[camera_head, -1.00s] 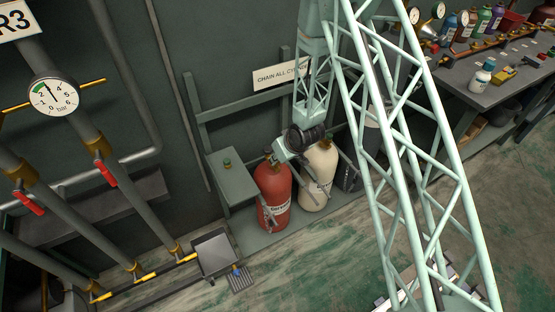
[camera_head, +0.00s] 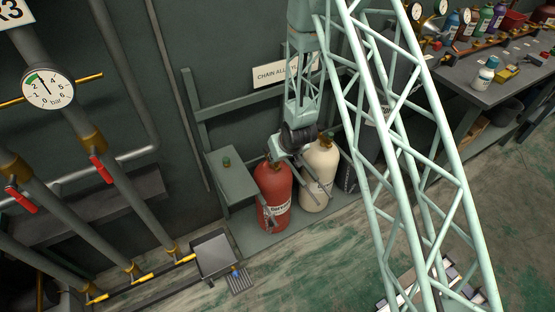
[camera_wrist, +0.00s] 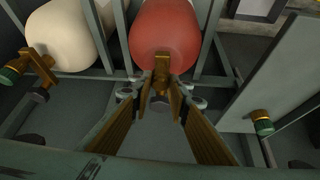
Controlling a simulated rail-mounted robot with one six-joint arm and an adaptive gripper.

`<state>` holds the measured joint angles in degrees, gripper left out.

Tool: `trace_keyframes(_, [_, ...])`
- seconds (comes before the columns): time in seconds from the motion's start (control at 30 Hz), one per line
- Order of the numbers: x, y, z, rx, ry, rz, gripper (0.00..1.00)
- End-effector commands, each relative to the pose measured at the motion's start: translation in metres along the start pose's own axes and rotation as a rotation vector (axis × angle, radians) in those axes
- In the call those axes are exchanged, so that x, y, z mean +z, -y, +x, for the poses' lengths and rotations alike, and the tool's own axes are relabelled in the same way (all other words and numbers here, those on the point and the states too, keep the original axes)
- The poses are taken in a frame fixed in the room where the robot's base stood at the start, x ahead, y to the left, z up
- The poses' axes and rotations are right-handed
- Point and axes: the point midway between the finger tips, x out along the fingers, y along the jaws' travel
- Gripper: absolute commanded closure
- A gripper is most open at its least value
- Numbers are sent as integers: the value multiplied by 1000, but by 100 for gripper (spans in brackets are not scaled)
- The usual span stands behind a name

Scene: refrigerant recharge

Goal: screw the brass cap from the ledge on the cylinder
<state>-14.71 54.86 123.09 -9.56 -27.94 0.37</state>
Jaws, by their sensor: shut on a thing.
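The red cylinder (camera_head: 273,195) stands upright on the rack base, with the cream cylinder (camera_head: 319,178) beside it to the right. My gripper (camera_wrist: 161,92) is at the neck of the red cylinder (camera_wrist: 165,32) in the wrist view. Its fingers are closed in around a brass piece (camera_wrist: 161,68) there. I cannot tell whether this is the cap, the valve, or both joined. A grey part shows between the fingers. A brass piece with a green end (camera_wrist: 262,122) is on the ledge (camera_head: 229,182) and also shows in the head view (camera_head: 226,162).
The cream cylinder's brass valve (camera_wrist: 38,62) has a green knob and is close on the left in the wrist view. Rack bars surround both cylinders. Pipes with red levers (camera_head: 101,169) run at the left. A workbench (camera_head: 486,88) holds several bottles at the right.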

Motion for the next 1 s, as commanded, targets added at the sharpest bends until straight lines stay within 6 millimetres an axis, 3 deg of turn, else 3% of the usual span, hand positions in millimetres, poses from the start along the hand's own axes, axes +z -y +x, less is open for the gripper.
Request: trace_keyframes(1.0, [6, 2, 1, 78, 9, 138, 94])
